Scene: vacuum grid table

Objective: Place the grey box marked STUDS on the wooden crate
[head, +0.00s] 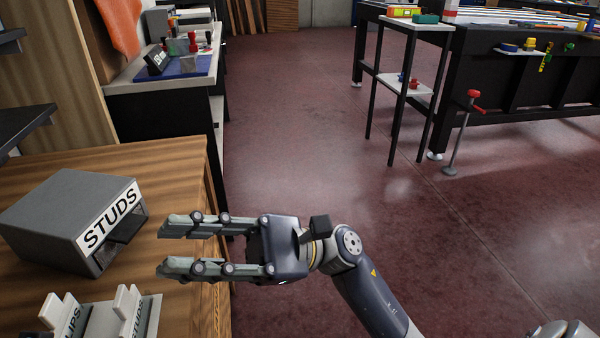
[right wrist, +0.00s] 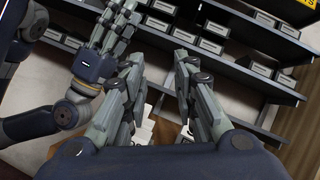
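The grey box marked STUDS (head: 70,215) stands upright on a wooden top (head: 175,160) at the left of the head view, its white label and open front facing right. I cannot tell whether this wooden top is the crate; only part shows. My right gripper (head: 165,250) is open and empty, its fingers pointing left toward the box's open front, with a gap between them and the box. Its fingers also show in the right wrist view (right wrist: 158,70), spread apart. My left gripper (right wrist: 112,40) shows beside them there; its opening is unclear.
Pale holders marked STUDS (head: 125,318) and partly "LIPS" (head: 65,318) stand in front of the box. A dark shelf (right wrist: 235,75) in the right wrist view holds several labelled grey boxes. A black side stand (head: 400,90) is farther back. The red floor between is clear.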

